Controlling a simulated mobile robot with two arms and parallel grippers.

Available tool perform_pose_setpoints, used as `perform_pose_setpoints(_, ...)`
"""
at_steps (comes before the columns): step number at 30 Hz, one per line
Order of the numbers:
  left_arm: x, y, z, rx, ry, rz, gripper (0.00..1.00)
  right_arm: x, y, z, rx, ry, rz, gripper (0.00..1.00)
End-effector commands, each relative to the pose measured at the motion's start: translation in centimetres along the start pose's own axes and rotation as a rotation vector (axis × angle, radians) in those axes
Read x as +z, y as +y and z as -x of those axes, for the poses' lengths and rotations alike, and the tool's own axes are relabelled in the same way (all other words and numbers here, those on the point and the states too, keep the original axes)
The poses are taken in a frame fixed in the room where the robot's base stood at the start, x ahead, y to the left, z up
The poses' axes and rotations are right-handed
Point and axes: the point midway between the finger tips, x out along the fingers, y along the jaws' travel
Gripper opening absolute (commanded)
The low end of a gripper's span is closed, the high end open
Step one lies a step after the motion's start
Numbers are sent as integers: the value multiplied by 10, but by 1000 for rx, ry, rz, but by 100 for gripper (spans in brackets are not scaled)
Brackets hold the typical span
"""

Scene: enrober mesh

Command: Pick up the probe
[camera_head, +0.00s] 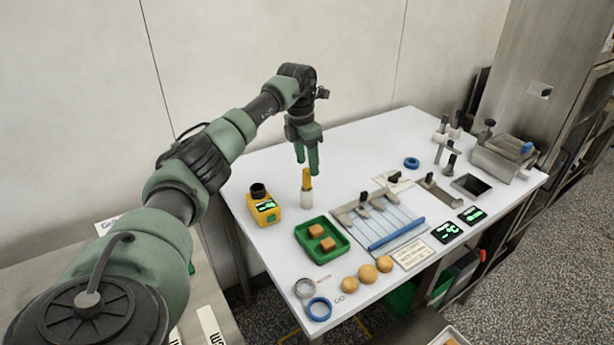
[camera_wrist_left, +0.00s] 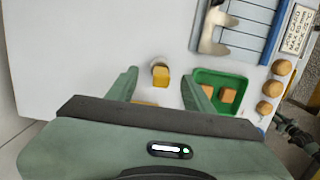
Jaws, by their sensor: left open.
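The probe (camera_head: 307,180) appears to be the upright yellow handle standing in a small white holder (camera_head: 306,198) on the white table. My left gripper (camera_head: 307,166) is open, pointing down just above the yellow handle; I cannot tell from the head view whether the fingers flank it. In the left wrist view the yellow handle (camera_wrist_left: 161,77) shows between and slightly beyond the two open fingers (camera_wrist_left: 158,87), with nothing held.
A yellow device with a green display (camera_head: 264,208) stands left of the holder. A green tray (camera_head: 301,236) with two brown pieces lies in front. Round brown pieces (camera_head: 367,273), tape rings (camera_head: 319,308) and a slatted board (camera_head: 402,220) lie nearby. The table's back left is clear.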

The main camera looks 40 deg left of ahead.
Motion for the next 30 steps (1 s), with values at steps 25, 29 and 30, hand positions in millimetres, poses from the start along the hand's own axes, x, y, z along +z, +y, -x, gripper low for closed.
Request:
perform_pose_setpoints(25, -8, 1, -62, 0, -1, -1, 21, 9, 0, 24, 0, -15, -5, 36)
perform_pose_setpoints(29, -8, 1, -61, 0, -1, -1, 0, 10, 0, 24, 0, -17, -4, 36)
perform_pose_setpoints(30, -8, 1, -61, 0, -1, -1, 0, 10, 0, 24, 0, -17, -4, 36)
